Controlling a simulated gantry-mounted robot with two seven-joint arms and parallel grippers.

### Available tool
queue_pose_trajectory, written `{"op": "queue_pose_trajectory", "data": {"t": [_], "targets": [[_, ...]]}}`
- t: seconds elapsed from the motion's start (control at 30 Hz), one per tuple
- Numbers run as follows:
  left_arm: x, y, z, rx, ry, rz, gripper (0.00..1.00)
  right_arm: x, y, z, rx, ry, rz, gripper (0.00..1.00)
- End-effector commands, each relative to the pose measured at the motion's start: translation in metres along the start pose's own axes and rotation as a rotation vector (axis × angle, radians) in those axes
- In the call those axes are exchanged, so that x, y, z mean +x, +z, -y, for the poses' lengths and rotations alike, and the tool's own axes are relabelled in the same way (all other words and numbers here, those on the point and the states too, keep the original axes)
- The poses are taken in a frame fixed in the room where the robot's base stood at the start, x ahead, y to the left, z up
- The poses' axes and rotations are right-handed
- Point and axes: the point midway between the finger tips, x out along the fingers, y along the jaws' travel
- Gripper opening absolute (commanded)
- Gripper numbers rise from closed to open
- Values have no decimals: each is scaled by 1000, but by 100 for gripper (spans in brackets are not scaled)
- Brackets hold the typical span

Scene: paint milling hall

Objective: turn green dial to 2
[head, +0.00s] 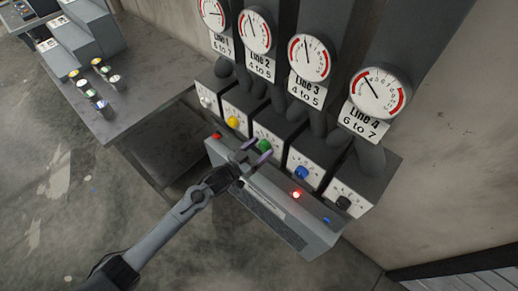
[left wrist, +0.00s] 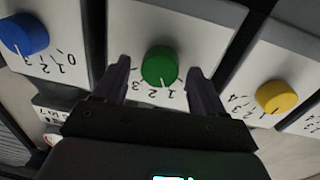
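My left gripper (head: 251,152) is in front of this box. In the left wrist view its fingers (left wrist: 159,70) are apart, one on each side of the dial, with visible gaps. My right gripper is not in view.
The yellow dial (head: 233,121) and blue dial (head: 302,172) are on neighbouring boxes, with a black dial (head: 343,202) further right. A sloped console (head: 262,212) with a lit red lamp (head: 296,195) lies below. Gauges, including Line 3's (head: 309,57), are above.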

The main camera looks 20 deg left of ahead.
Motion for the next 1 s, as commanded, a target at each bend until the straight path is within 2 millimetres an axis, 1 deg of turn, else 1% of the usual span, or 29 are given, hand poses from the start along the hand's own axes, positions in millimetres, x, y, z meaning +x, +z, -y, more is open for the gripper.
{"op": "queue_pose_trajectory", "data": {"t": [0.03, 0.3, 0.33, 0.37, 0.67, 1.0], "targets": [[0, 0, 0, 0, 0, 0, 63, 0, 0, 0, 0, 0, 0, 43], [0, 0, 0, 0, 0, 0, 21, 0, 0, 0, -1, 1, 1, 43], [0, 0, 0, 0, 0, 0, 17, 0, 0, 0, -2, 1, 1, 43], [0, 0, 0, 0, 0, 0, 15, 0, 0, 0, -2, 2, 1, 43], [0, -1, 0, 50, 1, 4, 14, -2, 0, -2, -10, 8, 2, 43], [0, -1, -1, 262, 0, 20, 14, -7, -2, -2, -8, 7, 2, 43]]}}
